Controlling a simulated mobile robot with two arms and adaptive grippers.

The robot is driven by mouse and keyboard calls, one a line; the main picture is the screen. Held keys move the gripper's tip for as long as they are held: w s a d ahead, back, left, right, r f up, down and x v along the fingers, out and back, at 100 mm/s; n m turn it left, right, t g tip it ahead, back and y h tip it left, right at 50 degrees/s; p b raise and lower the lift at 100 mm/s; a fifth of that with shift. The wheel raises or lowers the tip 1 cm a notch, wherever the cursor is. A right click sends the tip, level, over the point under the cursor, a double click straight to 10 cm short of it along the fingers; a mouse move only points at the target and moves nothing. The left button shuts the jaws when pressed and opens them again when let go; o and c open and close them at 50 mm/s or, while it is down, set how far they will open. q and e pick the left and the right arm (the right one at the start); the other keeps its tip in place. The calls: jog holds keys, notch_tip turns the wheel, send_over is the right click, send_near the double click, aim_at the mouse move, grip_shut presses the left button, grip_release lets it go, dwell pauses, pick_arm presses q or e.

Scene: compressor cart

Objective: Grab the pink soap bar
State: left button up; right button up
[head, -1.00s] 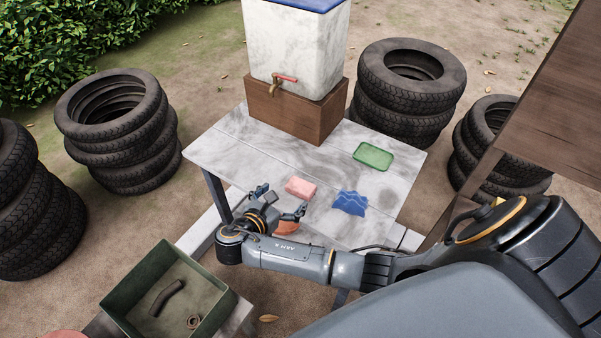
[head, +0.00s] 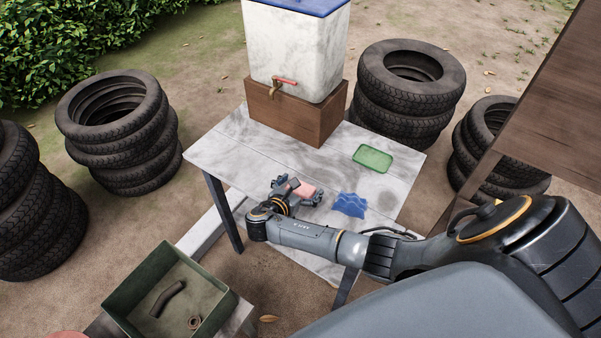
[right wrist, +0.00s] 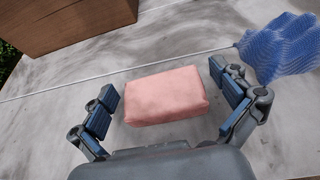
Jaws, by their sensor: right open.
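The pink soap bar (head: 305,191) lies on the grey table (head: 225,150) and is partly hidden by my right gripper in the head view. In the right wrist view the soap bar (right wrist: 166,95) shows whole, between and just ahead of the two fingers. My right gripper (head: 298,190) is open, with one finger on each side of the soap; the wrist view also shows the gripper (right wrist: 170,100) with gaps between the soap and both fingers. My left gripper is not in view.
A blue cloth (head: 350,205) lies right of the soap, and a green tray (head: 373,158) lies farther back. A white tank with a tap (head: 296,50) stands on a wooden block (head: 292,113) at the back. A green bin (head: 140,280) stands at the lower left.

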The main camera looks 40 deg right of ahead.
jog(key=c, duration=1.1)
jog(key=shift+c, duration=0.2)
jog(key=shift+r, duration=0.15)
